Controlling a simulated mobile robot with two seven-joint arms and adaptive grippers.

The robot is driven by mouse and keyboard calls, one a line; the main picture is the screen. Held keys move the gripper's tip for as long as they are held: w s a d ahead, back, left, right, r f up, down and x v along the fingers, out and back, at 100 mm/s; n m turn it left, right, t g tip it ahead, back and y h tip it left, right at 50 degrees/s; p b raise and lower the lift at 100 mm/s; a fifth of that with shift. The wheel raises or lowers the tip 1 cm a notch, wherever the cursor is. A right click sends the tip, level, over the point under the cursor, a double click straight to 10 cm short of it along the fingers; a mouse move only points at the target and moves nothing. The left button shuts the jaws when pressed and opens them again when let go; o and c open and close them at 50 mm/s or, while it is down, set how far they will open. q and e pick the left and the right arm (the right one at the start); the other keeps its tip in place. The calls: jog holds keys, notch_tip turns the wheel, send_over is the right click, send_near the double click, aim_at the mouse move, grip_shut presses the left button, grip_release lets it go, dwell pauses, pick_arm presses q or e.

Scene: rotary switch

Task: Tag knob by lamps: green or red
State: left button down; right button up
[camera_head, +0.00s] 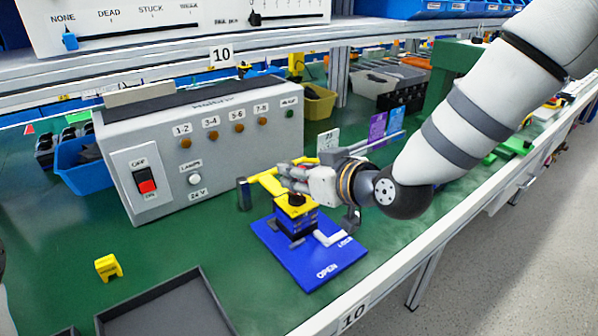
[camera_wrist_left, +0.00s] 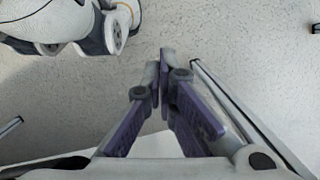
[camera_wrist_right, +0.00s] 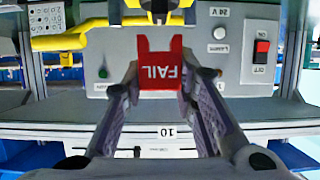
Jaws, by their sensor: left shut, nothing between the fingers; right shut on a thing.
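The rotary switch (camera_head: 298,203) has a black knob on a yellow plate and stands on a blue base marked OPEN and LOCK (camera_head: 330,270). My right gripper (camera_head: 288,172) is beside and above it. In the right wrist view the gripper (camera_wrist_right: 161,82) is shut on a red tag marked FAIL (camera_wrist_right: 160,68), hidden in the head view. The grey tester box (camera_head: 240,150) carries amber lamps (camera_head: 185,143) labelled 1-2 to 7-8 and a green lamp (camera_head: 290,113); I cannot tell which are lit. My left gripper (camera_wrist_left: 165,65) is shut and empty, over the floor.
A yellow tag (camera_head: 108,268) stands on the green bench at left, near a dark grey tray (camera_head: 170,308). A yellow bar (camera_head: 265,178) and a dark post (camera_head: 243,194) are close to the switch. A shelf (camera_head: 190,60) overhangs the box.

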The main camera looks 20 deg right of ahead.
pick_arm(q)
jog(key=shift+w+r, duration=0.1)
jog(key=shift+w+r, duration=0.1)
dwell(0.4)
jog(key=shift+w, duration=0.1)
pick_arm(e)
jog(key=shift+p, duration=0.3)
pick_arm(q)
jog(key=shift+w+r, duration=0.1)
jog(key=shift+r, duration=0.1)
jog(key=shift+s+f, duration=0.35)
pick_arm(e)
jog(key=shift+f, duration=1.2)
jog(key=o, duration=0.9)
